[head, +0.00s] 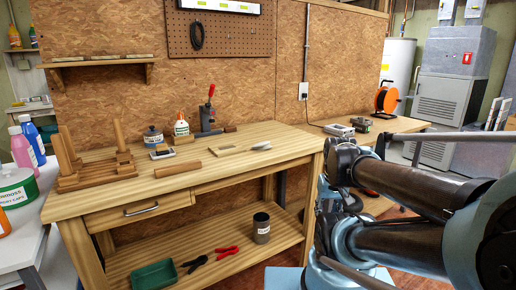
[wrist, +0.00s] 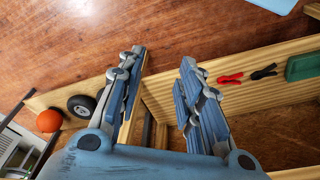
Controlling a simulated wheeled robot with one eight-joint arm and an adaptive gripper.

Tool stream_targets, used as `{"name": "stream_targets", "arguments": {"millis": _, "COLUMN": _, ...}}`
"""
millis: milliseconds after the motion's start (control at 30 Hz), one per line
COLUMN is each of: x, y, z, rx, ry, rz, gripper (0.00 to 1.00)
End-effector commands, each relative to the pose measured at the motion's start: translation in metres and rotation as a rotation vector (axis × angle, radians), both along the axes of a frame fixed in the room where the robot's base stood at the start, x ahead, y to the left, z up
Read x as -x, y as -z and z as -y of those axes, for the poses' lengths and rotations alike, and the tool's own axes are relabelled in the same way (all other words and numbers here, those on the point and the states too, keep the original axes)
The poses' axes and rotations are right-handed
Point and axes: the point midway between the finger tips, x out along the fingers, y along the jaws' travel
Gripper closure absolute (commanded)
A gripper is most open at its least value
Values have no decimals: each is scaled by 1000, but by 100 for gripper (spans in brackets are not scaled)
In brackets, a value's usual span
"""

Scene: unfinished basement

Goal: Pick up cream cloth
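I cannot make out a cream cloth for certain in either view. A small whitish item (head: 262,145) lies on the wooden workbench (head: 235,172) near its right back, too small to tell what it is. My gripper (wrist: 162,58) is open and empty in the wrist view, its two fingers spread apart above the floor and the edge of the bench's lower shelf. In the head view my arm comes in from the right, and its end is beside the right end of the bench, apart from the whitish item.
The bench top holds a wooden peg rack (head: 95,165), bottles, wood blocks (head: 178,169) and a red-handled clamp (head: 210,112). The lower shelf (wrist: 255,93) holds a green tray (head: 154,275), clamps and a dark can (head: 261,228). The bench's front right top is clear.

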Motion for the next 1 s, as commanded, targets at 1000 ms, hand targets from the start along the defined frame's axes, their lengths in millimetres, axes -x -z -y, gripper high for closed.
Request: {"name": "stream_targets", "arguments": {"millis": 1000, "x": -155, "y": -202, "z": -76, "rx": 118, "ry": -985, "rz": -73, "gripper": 32}}
